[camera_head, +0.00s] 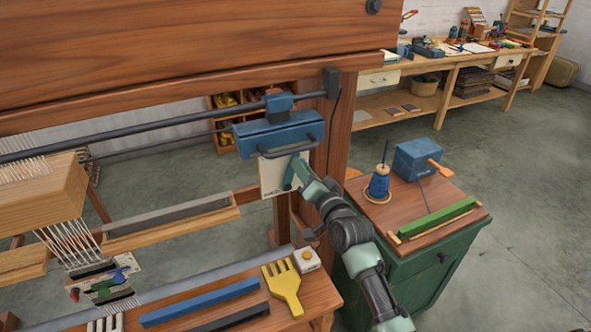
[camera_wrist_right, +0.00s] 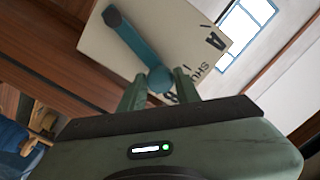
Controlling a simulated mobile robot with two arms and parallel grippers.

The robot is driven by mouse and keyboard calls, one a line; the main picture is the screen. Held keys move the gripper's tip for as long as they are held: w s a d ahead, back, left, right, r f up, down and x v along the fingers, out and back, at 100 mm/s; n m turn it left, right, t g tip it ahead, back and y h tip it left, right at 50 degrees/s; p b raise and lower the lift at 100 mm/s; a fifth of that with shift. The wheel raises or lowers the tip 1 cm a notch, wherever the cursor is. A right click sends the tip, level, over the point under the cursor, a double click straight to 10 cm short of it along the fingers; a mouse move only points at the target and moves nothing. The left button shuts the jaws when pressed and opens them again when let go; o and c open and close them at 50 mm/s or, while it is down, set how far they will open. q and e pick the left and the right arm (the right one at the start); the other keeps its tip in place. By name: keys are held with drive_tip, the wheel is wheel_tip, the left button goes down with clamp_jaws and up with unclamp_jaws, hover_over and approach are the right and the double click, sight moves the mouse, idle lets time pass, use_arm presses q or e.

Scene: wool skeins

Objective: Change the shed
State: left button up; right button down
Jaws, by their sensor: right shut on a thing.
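A pale plate (camera_head: 270,180) is fixed at the loom's right post, below a blue box. In the right wrist view the plate (camera_wrist_right: 150,22) carries printed black letters, an "A" to the right and others partly hidden by my fingers. A teal lever (camera_wrist_right: 133,46) runs across it from a dark pivot to a round knob. My right gripper (camera_head: 297,172) is shut on the knob; its fingers (camera_wrist_right: 160,88) flank it, near a partly hidden letter that looks like "B". White warp threads (camera_head: 70,243) hang below a wooden beam (camera_head: 40,193). My left gripper is not in view.
The loom's wooden post (camera_head: 333,135) and dark rail (camera_head: 150,130) are close to my right arm. A green cabinet (camera_head: 415,265) with a blue spool (camera_head: 379,182) and blue box (camera_head: 418,160) stands right. A yellow comb (camera_head: 284,288) lies on the bench in front.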

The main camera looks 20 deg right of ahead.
drive_tip(key=shift+d+f+m, duration=0.25)
drive_tip(key=shift+d+m, duration=0.3)
drive_tip(key=shift+m, duration=0.15)
drive_tip(key=shift+d+f+m, duration=0.2)
drive_tip(key=shift+d+m, duration=0.35)
drive_tip(key=shift+m, duration=0.15)
drive_tip(key=c, duration=1)
unclamp_jaws()
drive_tip(key=s+b, duration=0.1)
drive_tip(key=s, duration=0.6)
drive_tip(key=shift+s+d, duration=0.15)
drive_tip(key=shift+s, duration=0.2)
